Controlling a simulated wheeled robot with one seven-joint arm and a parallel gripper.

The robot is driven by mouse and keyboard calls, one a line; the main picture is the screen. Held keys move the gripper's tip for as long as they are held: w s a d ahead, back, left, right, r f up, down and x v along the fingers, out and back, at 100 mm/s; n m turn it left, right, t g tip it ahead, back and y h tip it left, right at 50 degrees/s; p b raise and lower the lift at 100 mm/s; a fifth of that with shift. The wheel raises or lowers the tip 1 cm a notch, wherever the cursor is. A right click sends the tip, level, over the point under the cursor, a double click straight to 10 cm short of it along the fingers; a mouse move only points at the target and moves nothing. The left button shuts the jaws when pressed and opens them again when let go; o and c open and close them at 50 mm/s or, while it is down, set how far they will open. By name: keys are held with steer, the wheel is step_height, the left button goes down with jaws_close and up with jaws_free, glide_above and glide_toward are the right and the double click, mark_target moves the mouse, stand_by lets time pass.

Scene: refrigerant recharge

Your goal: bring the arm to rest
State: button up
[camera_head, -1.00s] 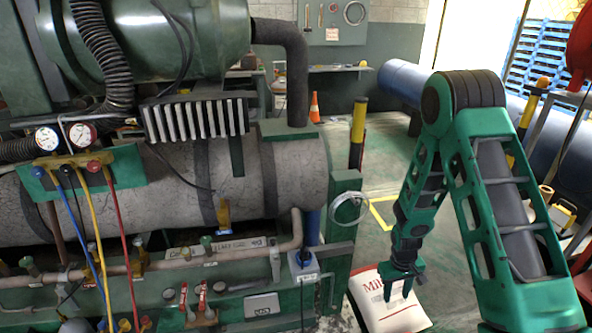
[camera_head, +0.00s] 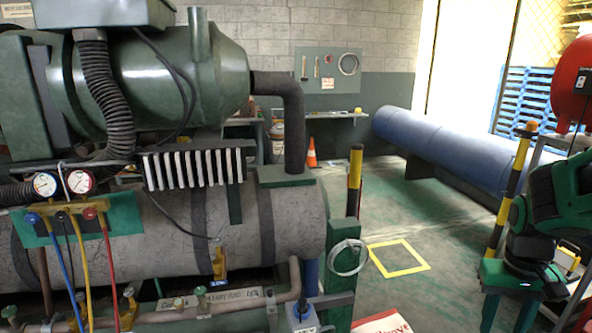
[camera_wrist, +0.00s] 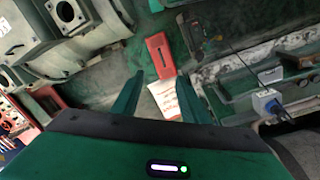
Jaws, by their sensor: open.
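My gripper (camera_head: 506,318) hangs at the right side of the head view, pointing down, with its two green fingers spread apart. In the wrist view its fingers (camera_wrist: 159,80) are also apart, with nothing held between them. My folded arm (camera_head: 560,200) shows at the right edge of the head view. The gripper is clear of the green machine (camera_head: 215,85) on the left. Part of the arm is cut off by the picture's edge.
A yellow floor square (camera_head: 428,266) is empty. A black and yellow post (camera_head: 508,190) and a red tank (camera_head: 572,85) stand close to my arm. A blue pipe (camera_head: 450,150) runs behind.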

steer(key=s+r+m, duration=0.1)
steer(key=s+r, duration=0.1)
steer(key=s, duration=0.4)
steer(key=s+a+r+m+y, duration=0.1)
steer(key=s+r, duration=0.2)
steer(key=s, duration=0.3)
steer(key=shift+s+a+r, duration=0.2)
steer(key=shift+s+r, duration=0.1)
